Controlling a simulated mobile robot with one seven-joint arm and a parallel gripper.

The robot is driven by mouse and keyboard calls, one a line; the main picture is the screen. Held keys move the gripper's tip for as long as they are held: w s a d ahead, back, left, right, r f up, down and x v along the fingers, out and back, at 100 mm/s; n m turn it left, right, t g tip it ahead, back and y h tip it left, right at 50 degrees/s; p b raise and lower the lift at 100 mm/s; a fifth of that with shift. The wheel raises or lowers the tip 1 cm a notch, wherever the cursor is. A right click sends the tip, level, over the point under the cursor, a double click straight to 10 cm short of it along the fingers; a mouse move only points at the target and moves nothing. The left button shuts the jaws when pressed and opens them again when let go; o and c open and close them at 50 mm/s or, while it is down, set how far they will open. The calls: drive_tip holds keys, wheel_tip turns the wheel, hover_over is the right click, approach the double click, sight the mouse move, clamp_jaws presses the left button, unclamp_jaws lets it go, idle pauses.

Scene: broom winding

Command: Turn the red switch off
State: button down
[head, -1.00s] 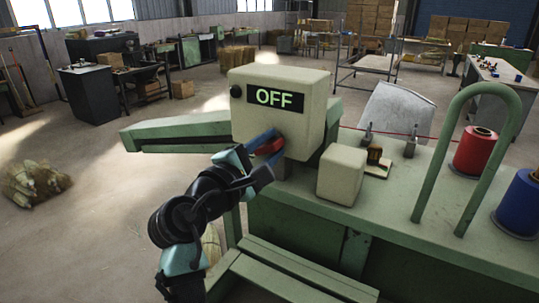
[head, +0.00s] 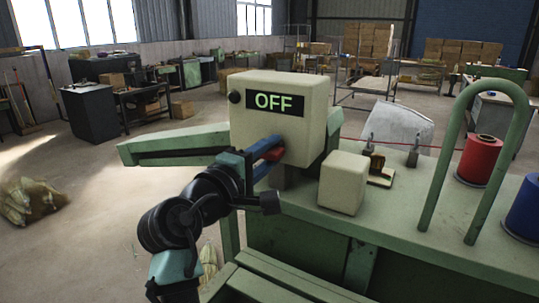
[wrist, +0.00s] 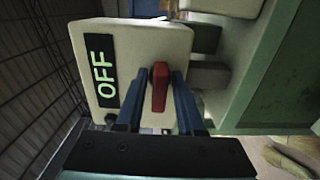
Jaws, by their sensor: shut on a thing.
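The red switch (head: 273,153) is on the lower front of a cream control box (head: 262,127). The box's display (head: 275,102) reads OFF in green letters. The red switch also shows in the wrist view (wrist: 160,86), between the two blue fingers of my gripper (wrist: 160,90). My gripper (head: 267,150) is shut on the switch, with a finger on each side of it. In the head view the fingers hide part of the switch.
The box stands on a green machine with a small cream block (head: 343,182), a red spool (head: 480,158), a blue spool (head: 525,205) and a green hoop (head: 470,150) to the right. A straw bundle (head: 30,200) lies on the floor at left.

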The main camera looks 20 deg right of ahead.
drive_tip(key=c, duration=0.8)
unclamp_jaws()
drive_tip(key=b+v, duration=0.3)
drive_tip(key=v, duration=1)
